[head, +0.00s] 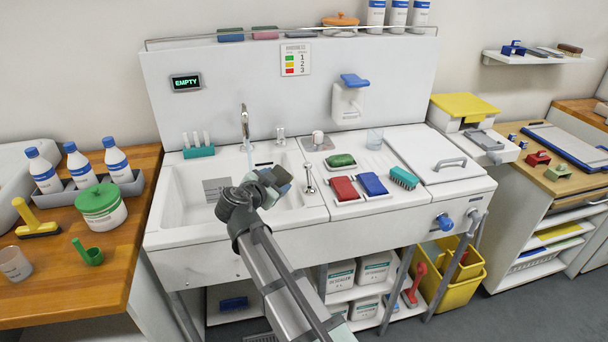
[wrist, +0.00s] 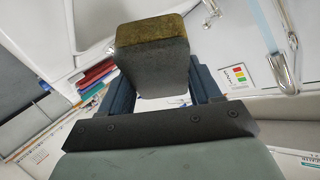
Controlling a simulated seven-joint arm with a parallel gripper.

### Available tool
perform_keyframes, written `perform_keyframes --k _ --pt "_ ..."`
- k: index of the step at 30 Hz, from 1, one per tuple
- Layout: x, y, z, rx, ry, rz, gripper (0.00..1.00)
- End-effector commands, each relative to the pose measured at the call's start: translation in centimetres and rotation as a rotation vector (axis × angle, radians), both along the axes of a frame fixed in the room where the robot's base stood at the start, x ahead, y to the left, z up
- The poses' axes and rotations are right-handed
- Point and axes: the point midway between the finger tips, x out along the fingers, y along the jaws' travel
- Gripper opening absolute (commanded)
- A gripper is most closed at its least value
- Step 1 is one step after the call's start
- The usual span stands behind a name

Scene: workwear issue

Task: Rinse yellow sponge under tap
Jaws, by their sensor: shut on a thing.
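My gripper (wrist: 152,95) is shut on a block-shaped sponge (wrist: 152,70), dark grey along its side with a dull olive-yellow end face in the wrist view. In the head view my gripper (head: 272,182) is over the right part of the white sink basin (head: 180,205), and the sponge is small and partly hidden there. The tap (head: 245,122) stands at the back of the basin, left of my gripper. A thin pale stream, apparently water, falls from its spout. The sponge appears beside and to the right of this stream; contact cannot be told.
A red sponge (head: 344,189), a blue one (head: 371,184), a green soap (head: 341,160) and a teal brush (head: 404,178) lie on the counter to the right. A teal holder (head: 199,152) stands at the basin's back left. The basin's left side is clear.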

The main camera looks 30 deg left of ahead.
Motion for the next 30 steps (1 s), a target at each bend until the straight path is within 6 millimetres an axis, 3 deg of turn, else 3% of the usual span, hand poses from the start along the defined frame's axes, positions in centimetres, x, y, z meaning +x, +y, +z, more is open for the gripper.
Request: perform_keyframes --k 3,10,30 --pt "-1.9 1.5 -0.2 0.007 -0.005 0.018 0.35" --pt "-3.3 2.6 -0.4 0.014 -0.01 0.031 0.35" --pt "-0.9 5.6 -1.2 0.012 -0.011 0.03 0.35"
